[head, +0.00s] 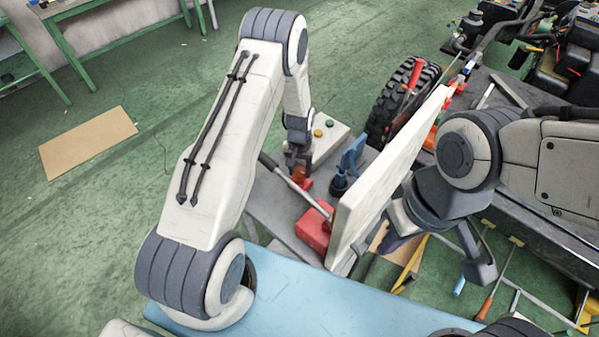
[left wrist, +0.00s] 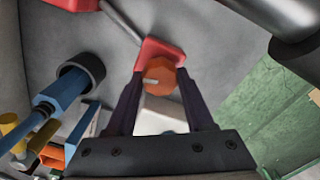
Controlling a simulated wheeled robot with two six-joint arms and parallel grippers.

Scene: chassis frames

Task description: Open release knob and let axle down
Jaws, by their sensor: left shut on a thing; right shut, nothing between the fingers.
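An orange release knob (left wrist: 158,77) on a small red base (left wrist: 160,50) sits between the fingertips of my left gripper (left wrist: 160,92) in the left wrist view. The left gripper (head: 299,165) is shut on the knob, low over the grey bench in the head view. A red block (head: 313,228) with a grey lever (head: 290,183) lies beside it. A black tyre (head: 402,98) stands behind. My right gripper (head: 480,268) is shut and empty, to the right of a pale upright panel. I cannot make out the axle; the panel hides part of that area.
The pale panel (head: 388,180) stands between my two grippers. A blue part (head: 350,160) and a box with coloured buttons (head: 325,134) are near the left gripper. Several tools lie at lower right. Machinery fills the upper right; green floor (head: 200,80) is open at left.

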